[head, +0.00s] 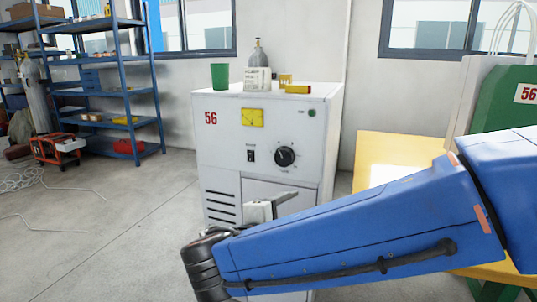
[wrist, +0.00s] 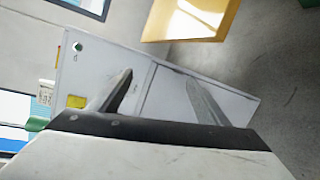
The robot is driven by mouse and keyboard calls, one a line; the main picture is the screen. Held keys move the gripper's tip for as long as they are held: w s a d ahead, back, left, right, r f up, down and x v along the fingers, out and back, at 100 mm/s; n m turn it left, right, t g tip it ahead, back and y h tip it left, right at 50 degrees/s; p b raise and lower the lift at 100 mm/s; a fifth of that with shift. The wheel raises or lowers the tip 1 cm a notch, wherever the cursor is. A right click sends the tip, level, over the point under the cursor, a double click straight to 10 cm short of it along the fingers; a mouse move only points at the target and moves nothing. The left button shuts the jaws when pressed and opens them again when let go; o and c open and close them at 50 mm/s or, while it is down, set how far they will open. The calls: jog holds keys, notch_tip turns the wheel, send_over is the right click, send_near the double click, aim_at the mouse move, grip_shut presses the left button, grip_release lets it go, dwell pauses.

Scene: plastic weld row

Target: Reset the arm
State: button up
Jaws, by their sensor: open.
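My blue arm (head: 350,232) reaches in from the right of the head view, its dark wrist joint (head: 203,265) low in the middle. My gripper (head: 280,203) shows partly above the arm, in front of the white cabinet (head: 222,150); the arm hides the rest. In the wrist view my gripper (wrist: 159,77) has its two grey fingers spread apart with nothing between them. The cabinet (wrist: 150,105) lies beyond the fingers, tilted in that picture. I cannot tell how far the fingertips are from it.
A green cup (head: 219,76), a small grey bottle (head: 258,52) and a yellow-red item (head: 297,89) stand on the cabinet. A yellow table (head: 392,160) is at right, a blue shelf (head: 100,75) at left. The floor (head: 120,215) at front left is mostly clear, with some cables.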

jog(key=s+d+f+m+g, duration=0.2)
jog(key=d+f+g, duration=0.1)
jog(key=d, duration=0.6)
jog(key=s+d+f+m+g, duration=0.2)
jog(key=d+f+m+g, duration=0.15)
jog(key=d, duration=0.45)
jog(key=s+d+f+m+g+y, duration=0.1)
jog(key=s+d+f+m+y, duration=0.1)
jog(key=s, duration=0.4)
jog(key=s+d+f+m+y, duration=0.3)
jog(key=s+d+m+y, duration=0.1)
jog(key=s+m+y, duration=0.2)
jog(key=shift+s+d+f+m+g, duration=0.3)
jog(key=shift+d+f+m+g, duration=0.1)
jog(key=shift+m, duration=0.15)
